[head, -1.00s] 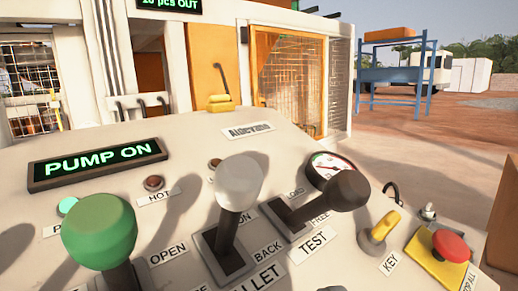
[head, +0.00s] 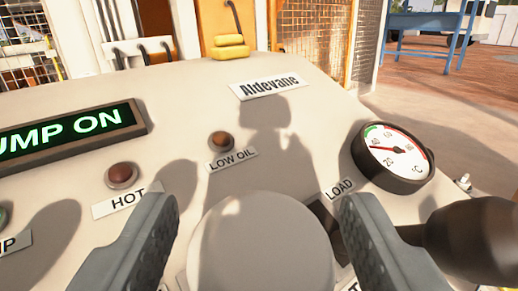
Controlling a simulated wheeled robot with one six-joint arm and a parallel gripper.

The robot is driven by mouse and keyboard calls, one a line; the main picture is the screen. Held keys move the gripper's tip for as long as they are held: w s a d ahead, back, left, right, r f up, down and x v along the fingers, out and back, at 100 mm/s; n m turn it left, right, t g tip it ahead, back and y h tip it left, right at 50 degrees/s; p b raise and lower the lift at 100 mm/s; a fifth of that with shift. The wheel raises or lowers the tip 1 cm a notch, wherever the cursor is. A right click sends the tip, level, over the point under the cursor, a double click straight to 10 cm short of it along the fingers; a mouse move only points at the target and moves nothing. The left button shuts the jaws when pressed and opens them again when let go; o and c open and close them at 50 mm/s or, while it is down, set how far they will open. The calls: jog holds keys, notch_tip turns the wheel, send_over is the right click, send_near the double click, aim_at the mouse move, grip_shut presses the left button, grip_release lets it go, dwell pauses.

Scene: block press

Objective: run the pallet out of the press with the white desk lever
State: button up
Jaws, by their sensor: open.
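The white desk lever's round knob (head: 262,248) is at the bottom middle of the head view, large and close. My gripper (head: 258,222) is open, with one dark finger to the left of the knob and one to the right. The knob sits between the fingers, with a gap showing beside it. I cannot tell whether either finger touches it. The lever's shaft and slot are hidden below the knob. Its name label is out of view.
A black-knobbed lever (head: 480,240) stands close to my right finger. A round temperature gauge (head: 393,155) is behind it. The lit PUMP ON display (head: 70,135) is at the left. The desk top is clear around the Aldevane plate (head: 270,83).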

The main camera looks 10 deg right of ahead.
jog(key=shift+x, duration=1.25)
